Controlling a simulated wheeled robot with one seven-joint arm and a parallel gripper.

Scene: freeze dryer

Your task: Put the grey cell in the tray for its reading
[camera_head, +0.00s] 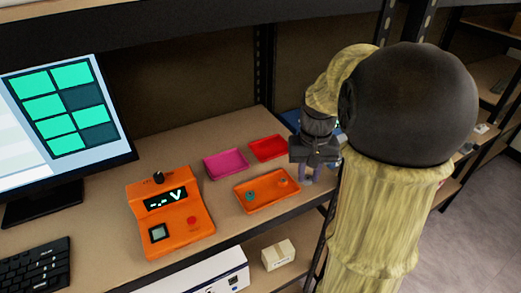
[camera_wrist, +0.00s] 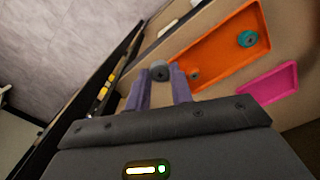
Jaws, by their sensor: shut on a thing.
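The grey cell (camera_wrist: 159,71) is a short round cylinder between the fingertips of my gripper (camera_wrist: 160,80) in the wrist view. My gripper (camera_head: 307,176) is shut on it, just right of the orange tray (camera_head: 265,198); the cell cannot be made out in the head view. The orange tray (camera_wrist: 215,52) holds a teal cell (camera_head: 250,196) and a small orange-looking piece (camera_head: 283,182). A magenta tray (camera_head: 225,165) and a red tray (camera_head: 268,149) lie behind it. The orange meter (camera_head: 170,215) stands to the left, its display reading "-.- V".
A monitor (camera_head: 60,110) and a keyboard (camera_head: 35,265) are at the left. A blue object (camera_head: 292,119) is partly hidden behind my gripper. A shelf upright (camera_head: 264,60) stands at the back. A small box (camera_head: 278,254) sits on the lower shelf.

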